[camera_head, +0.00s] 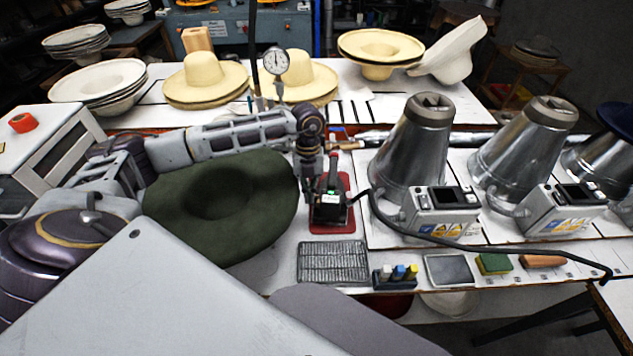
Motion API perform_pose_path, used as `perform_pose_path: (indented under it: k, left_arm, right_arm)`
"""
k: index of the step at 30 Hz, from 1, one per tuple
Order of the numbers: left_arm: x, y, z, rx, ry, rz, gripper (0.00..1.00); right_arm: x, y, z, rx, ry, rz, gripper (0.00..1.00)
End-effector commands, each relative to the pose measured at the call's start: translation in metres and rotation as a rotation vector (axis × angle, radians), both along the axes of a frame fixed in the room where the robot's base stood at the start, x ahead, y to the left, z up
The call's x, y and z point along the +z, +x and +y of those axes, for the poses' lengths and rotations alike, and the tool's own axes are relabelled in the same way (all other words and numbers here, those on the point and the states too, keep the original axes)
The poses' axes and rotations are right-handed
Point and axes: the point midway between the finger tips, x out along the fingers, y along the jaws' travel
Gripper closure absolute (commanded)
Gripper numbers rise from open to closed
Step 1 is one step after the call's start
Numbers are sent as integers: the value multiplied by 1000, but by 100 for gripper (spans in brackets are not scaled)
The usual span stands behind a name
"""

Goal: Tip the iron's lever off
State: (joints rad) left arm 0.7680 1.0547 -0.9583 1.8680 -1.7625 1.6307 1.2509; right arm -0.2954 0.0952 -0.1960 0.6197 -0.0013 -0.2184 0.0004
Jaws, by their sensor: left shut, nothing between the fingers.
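The iron (327,214) is a small dark block standing on a red mat (344,187) in the middle of the table, with a small green mark on its side. My left arm comes in from the left, across the green felt hat. My left gripper (318,186) points down at the iron's top and partly covers it. Its fingers are shut with nothing between them. They are close to the iron, but I cannot tell whether they touch it. The lever is too small and too covered to make out. My right gripper is not in view.
The wide green hat (222,204) lies left of the iron. A wire rack (333,262) and a holder with coloured markers (396,277) are in front. Metal cones (412,150) and control boxes (439,212) stand at right, with a black cable (500,249) running past. Straw hats (204,80) sit behind.

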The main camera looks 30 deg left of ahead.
Motion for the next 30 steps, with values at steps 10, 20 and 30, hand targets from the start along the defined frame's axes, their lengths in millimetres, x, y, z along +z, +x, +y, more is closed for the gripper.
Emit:
perform_pose_path:
  k: [10, 20, 30]
  left_arm:
    - [-5, 0, 0, 0, 0, 0, 100]
    - [-9, 0, 0, 0, 0, 1, 100]
    - [-12, -1, 1, 0, 2, 3, 100]
  right_arm:
    - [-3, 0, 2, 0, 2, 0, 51]
    - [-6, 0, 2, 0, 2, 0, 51]
    - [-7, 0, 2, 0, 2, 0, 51]
